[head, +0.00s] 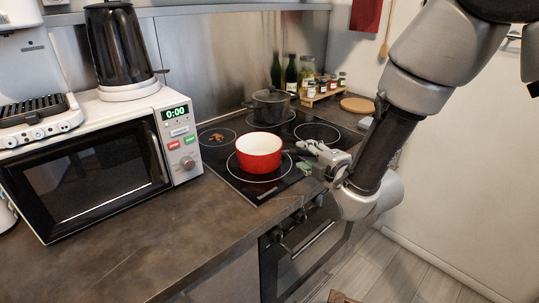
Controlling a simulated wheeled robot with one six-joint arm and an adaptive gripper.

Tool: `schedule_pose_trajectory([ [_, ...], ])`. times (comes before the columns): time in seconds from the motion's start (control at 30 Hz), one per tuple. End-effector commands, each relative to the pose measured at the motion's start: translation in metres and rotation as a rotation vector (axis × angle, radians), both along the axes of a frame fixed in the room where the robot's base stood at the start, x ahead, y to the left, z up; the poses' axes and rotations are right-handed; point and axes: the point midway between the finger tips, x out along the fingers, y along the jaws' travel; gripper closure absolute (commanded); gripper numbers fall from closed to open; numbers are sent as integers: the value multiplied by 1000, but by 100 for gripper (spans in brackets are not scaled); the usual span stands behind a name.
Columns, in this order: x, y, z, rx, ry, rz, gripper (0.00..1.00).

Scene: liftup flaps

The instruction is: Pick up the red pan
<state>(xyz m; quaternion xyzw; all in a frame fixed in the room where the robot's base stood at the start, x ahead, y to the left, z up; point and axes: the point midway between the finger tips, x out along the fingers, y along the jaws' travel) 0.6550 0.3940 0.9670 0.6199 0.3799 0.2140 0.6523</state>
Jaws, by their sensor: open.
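The red pan (259,157) stands upright on the front left burner of the black stovetop (222,168). It has a white inside, and the inside looks empty. A dark handle seems to reach from its right side toward my gripper. My gripper (303,156) is just to the right of the pan, over the right part of the stovetop. Its fingers are open and point left toward the pan. Whether the fingers are around the handle or only beside it, I cannot tell at this size.
A white microwave (181,150) with a black kettle (117,45) on top stands left of the stove. A dark pot (270,107) sits on a rear burner. Bottles (291,75) and spice jars stand behind. The front left counter (150,245) is clear.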

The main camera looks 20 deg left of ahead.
Motion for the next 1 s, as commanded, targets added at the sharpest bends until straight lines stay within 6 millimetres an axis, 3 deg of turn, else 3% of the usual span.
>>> schedule_pose_trajectory([
  [0.3, 31, 30, -17, 0, 2, -1, 57],
  [0.6, 34, 34, -18, 0, 3, -1, 57],
  [0.83, 34, 34, -18, 0, 3, -2, 99],
  [1.0, 34, 34, -19, 0, 3, -2, 100],
])
